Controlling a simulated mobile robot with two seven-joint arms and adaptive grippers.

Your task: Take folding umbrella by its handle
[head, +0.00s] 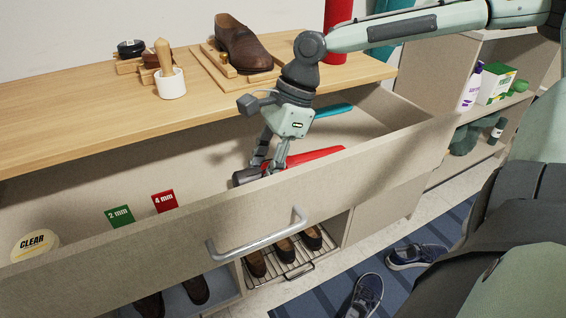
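A red folding umbrella (315,157) lies in the open drawer, its dark handle (243,178) pointing left. My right gripper (267,168) reaches down into the drawer from above, with its fingers at the handle end of the umbrella. The two fingers show a gap between them higher up. Their tips overlap the dark handle in the picture, so I cannot tell whether they are closed on it. My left gripper is not in view.
The drawer front (150,245) with its metal handle (257,236) stands in front of the umbrella. A teal object (333,110) lies behind it. Green (121,216) and red (165,201) cards and a "CLEAR" tin (35,245) are at left. A wooden top (90,110) overhangs behind.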

